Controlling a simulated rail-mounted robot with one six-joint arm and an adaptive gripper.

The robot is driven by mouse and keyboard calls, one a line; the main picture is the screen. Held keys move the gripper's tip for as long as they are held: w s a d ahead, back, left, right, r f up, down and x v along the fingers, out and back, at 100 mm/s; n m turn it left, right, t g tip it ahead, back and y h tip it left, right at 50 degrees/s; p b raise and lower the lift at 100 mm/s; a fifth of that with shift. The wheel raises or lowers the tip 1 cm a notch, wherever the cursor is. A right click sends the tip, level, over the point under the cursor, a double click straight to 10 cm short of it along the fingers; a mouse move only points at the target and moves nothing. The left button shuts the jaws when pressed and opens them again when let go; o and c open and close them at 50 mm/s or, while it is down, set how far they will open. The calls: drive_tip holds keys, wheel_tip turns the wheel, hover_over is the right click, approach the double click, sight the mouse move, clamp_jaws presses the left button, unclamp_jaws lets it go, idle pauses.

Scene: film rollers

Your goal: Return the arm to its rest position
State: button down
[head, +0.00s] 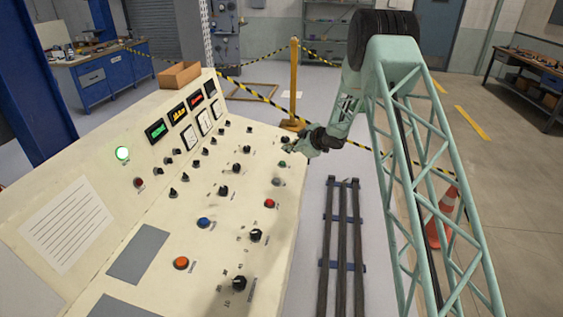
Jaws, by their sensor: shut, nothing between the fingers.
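My arm is the pale green lattice structure on the right of the head view, with a black drum-like joint at the top. My gripper (288,146) is small in this view, at the end of the wrist, near the far right edge of the cream control panel (120,195). It is shut with nothing seen in it. It appears just over the panel's edge, close to a green button (282,164). I cannot tell whether it touches the panel.
The panel carries several knobs, buttons and a lit green lamp (122,153). Dark rails (342,245) lie on the floor to its right. A yellow post (294,80) with striped tape and an orange cone (445,215) stand nearby.

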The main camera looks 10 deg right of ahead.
drive_tip(key=s+d+r+m+h, duration=0.2)
drive_tip(key=s+d+r, duration=0.15)
drive_tip(key=r, duration=0.65)
drive_tip(key=s+d+r+m+h, duration=0.15)
drive_tip(key=s+r, duration=0.25)
drive_tip(key=r, duration=0.6)
drive_tip(key=s+d+r+m+h+b, duration=0.1)
drive_tip(key=s+d+r+m+h, duration=0.1)
drive_tip(key=s+r, duration=0.6)
drive_tip(key=s+d+r+m+h+b, duration=0.1)
drive_tip(key=s+d+r+m+h, duration=0.1)
drive_tip(key=s+r, duration=0.7)
drive_tip(key=s+a+r+m+g, duration=0.2)
drive_tip(key=s+m+g, duration=0.1)
drive_tip(key=s, duration=2.5)
drive_tip(key=s+a+f+g, duration=0.1)
drive_tip(key=s+a, duration=0.1)
drive_tip(key=s, duration=0.8)
drive_tip(key=s+a+f+m+y+b, duration=0.1)
drive_tip(key=s+a+f, duration=0.1)
drive_tip(key=s, duration=0.9)
drive_tip(key=s+a+f+m+g+y, duration=0.1)
drive_tip(key=s+a+f, duration=0.1)
drive_tip(key=s, duration=0.8)
drive_tip(key=shift+s+a+f+g, duration=0.3)
drive_tip(key=shift+s+a, duration=0.1)
drive_tip(key=shift+a, duration=0.25)
